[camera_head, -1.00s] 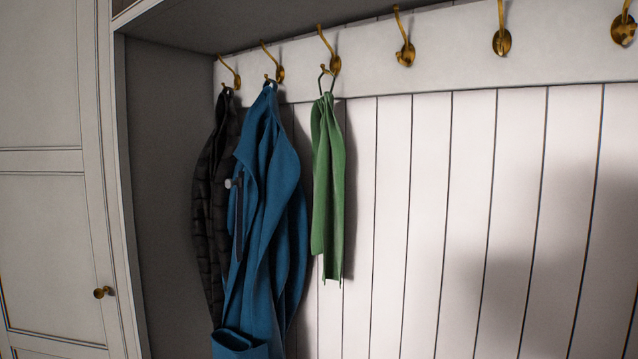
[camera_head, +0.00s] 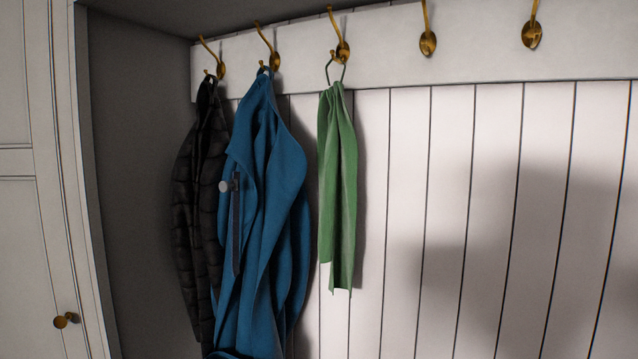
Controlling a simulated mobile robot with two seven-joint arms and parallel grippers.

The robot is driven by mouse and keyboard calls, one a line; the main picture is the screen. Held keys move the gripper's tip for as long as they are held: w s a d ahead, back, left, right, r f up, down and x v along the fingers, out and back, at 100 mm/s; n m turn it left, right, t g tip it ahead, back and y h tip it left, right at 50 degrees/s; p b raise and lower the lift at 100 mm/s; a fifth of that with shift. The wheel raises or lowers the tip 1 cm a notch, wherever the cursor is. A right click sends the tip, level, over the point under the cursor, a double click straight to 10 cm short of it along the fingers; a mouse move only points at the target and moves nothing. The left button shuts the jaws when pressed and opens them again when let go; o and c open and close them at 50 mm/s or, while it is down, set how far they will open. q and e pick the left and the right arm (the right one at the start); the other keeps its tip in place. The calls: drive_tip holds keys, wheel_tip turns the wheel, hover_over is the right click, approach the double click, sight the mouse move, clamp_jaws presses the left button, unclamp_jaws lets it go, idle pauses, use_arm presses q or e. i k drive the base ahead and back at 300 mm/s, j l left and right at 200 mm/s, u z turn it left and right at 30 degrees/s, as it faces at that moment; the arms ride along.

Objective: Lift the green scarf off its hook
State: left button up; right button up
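The green scarf (camera_head: 338,190) hangs folded, with its two ends down, against the white panelled wall. A thin dark loop (camera_head: 335,72) at its top hangs on a brass hook (camera_head: 342,50), the third from the left. Neither of my grippers shows in the head view.
A blue coat (camera_head: 262,210) hangs close to the left of the scarf, and a black quilted jacket (camera_head: 198,210) hangs left of that. Two bare brass hooks (camera_head: 428,42) show on the right. The panelled wall (camera_head: 450,200) right of the scarf is clear. A cabinet door with a knob (camera_head: 66,320) stands at the left.

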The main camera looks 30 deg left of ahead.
sight(337, 154)
drive_tip(key=j, duration=1.4)
